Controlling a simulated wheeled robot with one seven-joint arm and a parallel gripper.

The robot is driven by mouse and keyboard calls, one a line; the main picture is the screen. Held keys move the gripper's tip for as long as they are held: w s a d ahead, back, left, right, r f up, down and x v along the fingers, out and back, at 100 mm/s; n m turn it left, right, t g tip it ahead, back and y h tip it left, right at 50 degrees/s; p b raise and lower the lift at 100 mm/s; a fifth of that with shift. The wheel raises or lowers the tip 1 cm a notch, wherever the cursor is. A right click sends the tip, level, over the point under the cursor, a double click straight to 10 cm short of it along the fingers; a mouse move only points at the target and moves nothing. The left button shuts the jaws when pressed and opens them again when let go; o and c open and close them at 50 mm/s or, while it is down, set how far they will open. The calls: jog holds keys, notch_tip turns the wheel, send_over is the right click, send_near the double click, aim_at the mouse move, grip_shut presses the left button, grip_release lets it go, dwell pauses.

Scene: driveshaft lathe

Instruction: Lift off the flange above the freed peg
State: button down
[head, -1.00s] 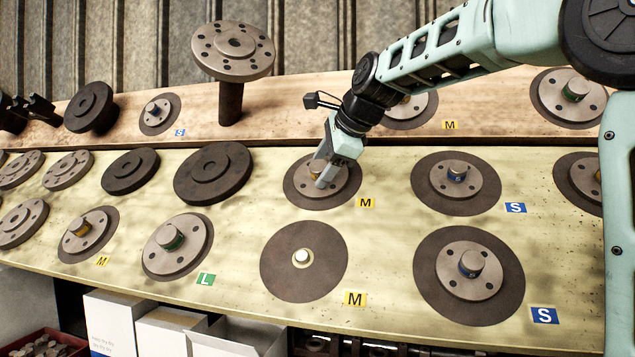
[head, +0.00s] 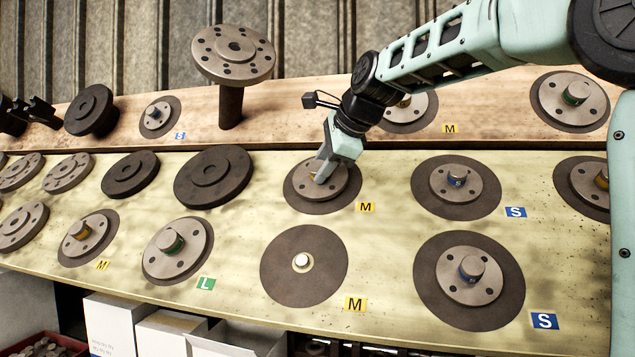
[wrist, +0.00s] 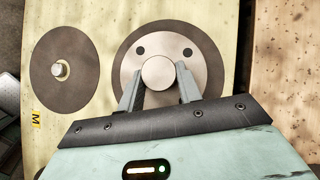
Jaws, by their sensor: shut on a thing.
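A grey steel flange (head: 343,185) with bolt holes sits on a dark round pad (head: 309,205) beside a yellow M label, in the middle of the table. My gripper (head: 319,177) reaches down onto it from the upper right. In the wrist view the gripper (wrist: 158,82) has one finger on each side of the flange's round central hub (wrist: 158,72) and is shut on it. The flange (wrist: 172,50) looks flat on its pad. Whatever is under the hub is hidden. A bare pale peg (head: 301,259) stands on the nearer dark pad with an M label.
Flanges on dark pads marked S stand to the right, the nearest one (head: 470,272) at the front. A flange marked L (head: 177,248) and another marked M (head: 88,234) lie left. A dark thick disc (head: 213,177) is close left of my gripper. A tall flanged shaft (head: 232,100) stands behind.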

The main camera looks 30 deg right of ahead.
jog(key=shift+s+a+r+p, duration=0.4)
jog(key=shift+r, duration=0.25)
jog(key=shift+s+a+r+p, duration=0.35)
jog(key=shift+s+a+r, duration=0.05)
jog(key=shift+r, duration=0.2)
jog(key=shift+s+a+r+p, duration=0.4)
jog(key=shift+r, duration=0.25)
jog(key=shift+r, duration=0.1)
notch_tip(320, 180, up, 5)
jog(key=s+a+p, duration=0.2)
jog(key=p, duration=0.2)
jog(key=shift+s+a+r, duration=0.2)
jog(key=shift+s+a, duration=0.05)
